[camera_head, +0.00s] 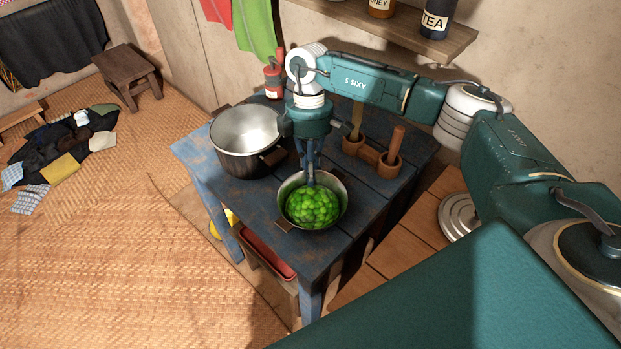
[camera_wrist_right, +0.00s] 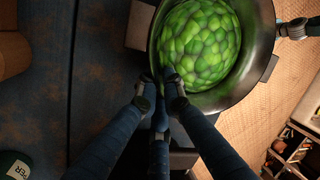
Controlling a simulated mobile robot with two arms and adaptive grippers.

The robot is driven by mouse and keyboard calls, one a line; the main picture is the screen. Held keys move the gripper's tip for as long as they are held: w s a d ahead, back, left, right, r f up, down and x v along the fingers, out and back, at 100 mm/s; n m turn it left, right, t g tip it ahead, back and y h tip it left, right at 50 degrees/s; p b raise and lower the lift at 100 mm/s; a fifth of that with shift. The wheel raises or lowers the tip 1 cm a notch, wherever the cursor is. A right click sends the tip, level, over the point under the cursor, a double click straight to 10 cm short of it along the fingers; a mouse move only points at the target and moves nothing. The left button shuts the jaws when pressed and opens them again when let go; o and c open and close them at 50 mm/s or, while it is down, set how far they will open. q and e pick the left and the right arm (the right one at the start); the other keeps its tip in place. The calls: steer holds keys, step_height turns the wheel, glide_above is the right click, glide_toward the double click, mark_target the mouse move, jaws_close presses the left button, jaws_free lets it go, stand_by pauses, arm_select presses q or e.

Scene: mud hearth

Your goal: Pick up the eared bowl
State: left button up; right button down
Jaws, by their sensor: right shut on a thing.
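The eared bowl (camera_head: 339,215) is a grey metal bowl with small brown ears, near the front edge of the blue table (camera_head: 345,245). It holds a rounded heap of green pieces (camera_head: 312,206). My right gripper (camera_head: 311,183) points down from above and is shut on the bowl's far rim. In the right wrist view, the fingertips (camera_wrist_right: 165,88) meet at the rim beside the green heap, and the bowl (camera_wrist_right: 262,45) shows with an ear on either side. I cannot tell whether the bowl is clear of the table.
A large metal pot (camera_head: 245,138) stands left of the bowl. Wooden mortars with pestles (camera_head: 388,163) stand at the right, and a red bottle (camera_head: 273,80) at the back. A shelf (camera_head: 400,30) with jars hangs above. A red tray (camera_head: 267,256) sits below the tabletop.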

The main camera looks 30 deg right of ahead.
step_height(320, 180, up, 18)
steer(key=b, duration=0.1)
steer(key=shift+r, duration=0.15)
stand_by(0.7)
stand_by(1.0)
